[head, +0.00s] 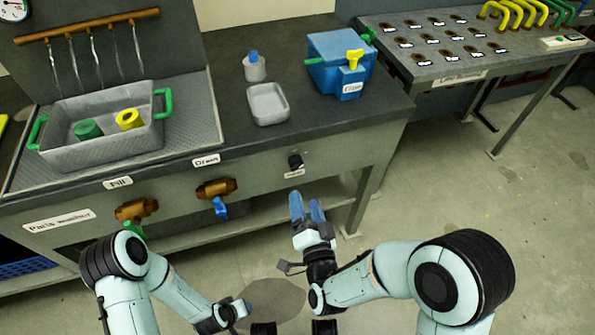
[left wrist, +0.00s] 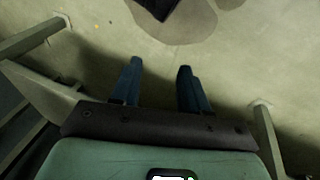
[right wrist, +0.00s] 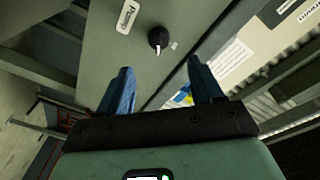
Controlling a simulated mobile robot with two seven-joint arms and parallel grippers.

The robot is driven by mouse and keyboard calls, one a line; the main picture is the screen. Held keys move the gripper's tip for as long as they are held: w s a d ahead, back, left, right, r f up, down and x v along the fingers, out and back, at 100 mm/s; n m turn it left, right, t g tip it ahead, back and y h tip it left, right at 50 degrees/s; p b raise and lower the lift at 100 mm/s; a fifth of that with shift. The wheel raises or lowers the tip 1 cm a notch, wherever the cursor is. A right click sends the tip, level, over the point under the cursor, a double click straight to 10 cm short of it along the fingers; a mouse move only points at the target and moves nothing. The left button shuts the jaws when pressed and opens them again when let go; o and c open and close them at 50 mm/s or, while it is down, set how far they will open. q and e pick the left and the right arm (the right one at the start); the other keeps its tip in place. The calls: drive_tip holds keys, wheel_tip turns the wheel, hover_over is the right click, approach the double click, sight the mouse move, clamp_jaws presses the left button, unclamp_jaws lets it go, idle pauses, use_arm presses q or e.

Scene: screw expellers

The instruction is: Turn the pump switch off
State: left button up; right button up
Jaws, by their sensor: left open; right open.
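The pump switch (head: 295,161) is a small black knob on the front panel of the bench, above a small white label. In the right wrist view the knob (right wrist: 157,38) shows a white pointer mark, with a label reading something like "Pump" (right wrist: 127,16) beside it. My right gripper (head: 307,207) is open and empty, in front of the panel and below the knob, apart from it. In the right wrist view its blue fingers (right wrist: 160,88) point toward the panel with the knob beyond them. My left gripper (head: 243,308) is low over the floor; its fingers (left wrist: 157,80) are open and empty.
The bench carries a grey basin (head: 105,142) with green and yellow parts, a small tray (head: 268,104), a bottle (head: 255,70) and a blue machine (head: 338,62). Fill and Drain valves (head: 216,188) protrude from the panel left of the knob. Open floor (head: 455,190) lies right.

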sight(297, 168)
use_arm(q)
drive_tip(key=shift+s+a+f+g+b, duration=0.15)
drive_tip(key=shift+s+f+g+b, duration=0.25)
drive_tip(key=shift+s+f, duration=0.65)
use_arm(e)
drive_tip(key=x, duration=1)
drive_tip(key=shift+w+f, duration=0.1)
drive_tip(key=shift+w, duration=0.15)
drive_tip(key=c, duration=1.1)
